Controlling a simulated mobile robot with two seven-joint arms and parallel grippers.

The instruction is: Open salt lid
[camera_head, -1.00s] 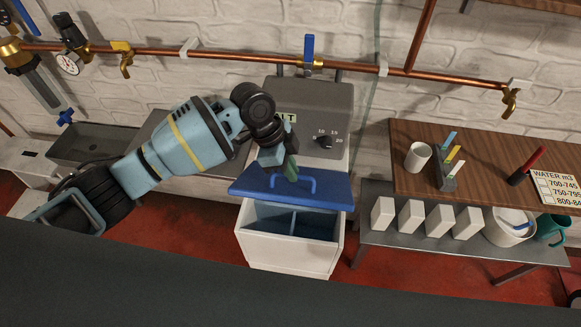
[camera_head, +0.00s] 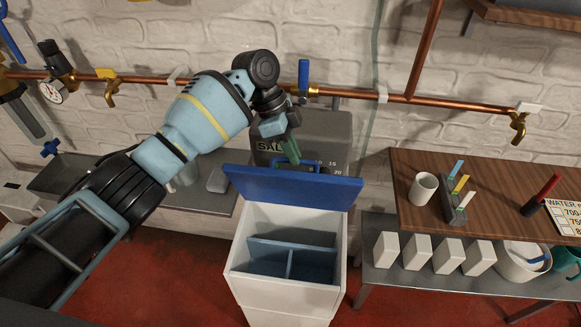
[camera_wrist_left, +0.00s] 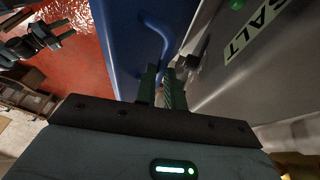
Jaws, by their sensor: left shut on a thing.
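The white salt box (camera_head: 290,218) stands on the red floor with its blue lid (camera_head: 292,187) swung up steeply on its back edge. Its blue divided inside (camera_head: 270,262) shows in the head view. My left gripper (camera_head: 287,160) is at the top of the lid, its green fingers shut on the lid's blue handle (camera_head: 309,164). In the left wrist view the lid (camera_wrist_left: 125,40), its curved handle (camera_wrist_left: 160,38) and my left fingers (camera_wrist_left: 162,85) are close up; the exact grip is partly hidden. My right gripper (camera_wrist_left: 62,30) shows small at the upper left there.
A grey machine marked SALT (camera_head: 325,135) stands right behind the lid. A copper pipe (camera_head: 220,83) with valves runs along the wall. To the right, a wooden table (camera_head: 500,200) holds a cup and markers; a grey shelf below it (camera_head: 400,278) holds white blocks.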

